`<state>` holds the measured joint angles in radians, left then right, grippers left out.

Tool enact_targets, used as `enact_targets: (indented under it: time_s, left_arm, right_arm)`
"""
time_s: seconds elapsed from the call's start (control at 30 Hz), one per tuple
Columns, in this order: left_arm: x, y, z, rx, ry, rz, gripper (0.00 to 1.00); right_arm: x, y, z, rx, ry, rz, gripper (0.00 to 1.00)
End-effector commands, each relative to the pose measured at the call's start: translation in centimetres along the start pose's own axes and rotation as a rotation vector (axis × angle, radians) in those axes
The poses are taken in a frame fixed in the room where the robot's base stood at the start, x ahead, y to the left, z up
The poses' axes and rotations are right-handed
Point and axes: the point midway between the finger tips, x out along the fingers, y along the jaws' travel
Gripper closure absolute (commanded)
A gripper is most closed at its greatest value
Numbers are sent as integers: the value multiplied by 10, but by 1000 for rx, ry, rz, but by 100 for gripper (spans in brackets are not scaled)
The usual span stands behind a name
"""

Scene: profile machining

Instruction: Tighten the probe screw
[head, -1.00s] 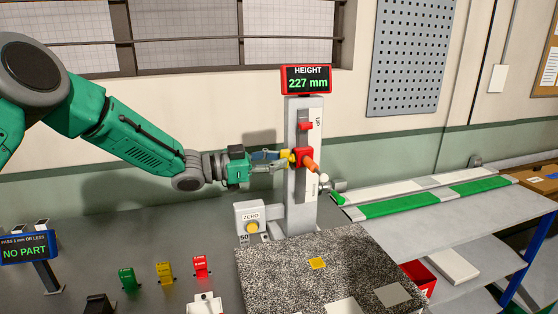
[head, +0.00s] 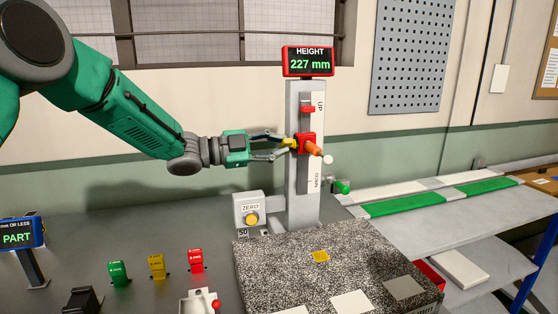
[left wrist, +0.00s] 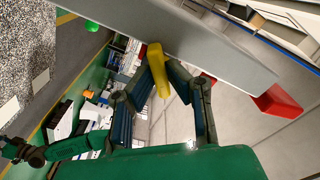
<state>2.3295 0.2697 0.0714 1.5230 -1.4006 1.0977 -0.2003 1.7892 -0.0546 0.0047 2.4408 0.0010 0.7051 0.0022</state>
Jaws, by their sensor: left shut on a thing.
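The probe screw looks like a yellow handle (head: 289,143) on the left side of the red carriage (head: 306,142) of the height gauge column (head: 294,195). My left gripper (head: 284,147) is shut on the yellow handle, with a finger on either side. In the left wrist view the yellow handle (left wrist: 157,70) stands between the two fingertips (left wrist: 162,72), against the grey column. An orange part (head: 314,149) with a white ball sticks out from the carriage toward the right. The display (head: 308,62) reads HEIGHT 227 mm. My right gripper is out of view.
A speckled stone plate (head: 270,260) with a yellow patch and pale squares lies in front of the column. A ZERO button box (head: 250,210) stands at its left. Green (head: 118,273), yellow (head: 157,267) and red (head: 196,261) blocks stand on the grey bench. A shelf unit is at right.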

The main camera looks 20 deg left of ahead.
Motion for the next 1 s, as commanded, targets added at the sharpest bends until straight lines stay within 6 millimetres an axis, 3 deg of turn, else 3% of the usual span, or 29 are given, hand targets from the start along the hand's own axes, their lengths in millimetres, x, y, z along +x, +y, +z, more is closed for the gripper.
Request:
enact_targets:
  time_s: [0.03,0.6,1.0]
  left_arm:
    - [1,4,3,49,0,1,100]
    - [1,6,3,561,1,3,100]
    - [0,5,3,757,0,4,100]
  right_arm:
    - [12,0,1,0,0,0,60]
    - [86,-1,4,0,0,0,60]
    - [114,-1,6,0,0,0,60]
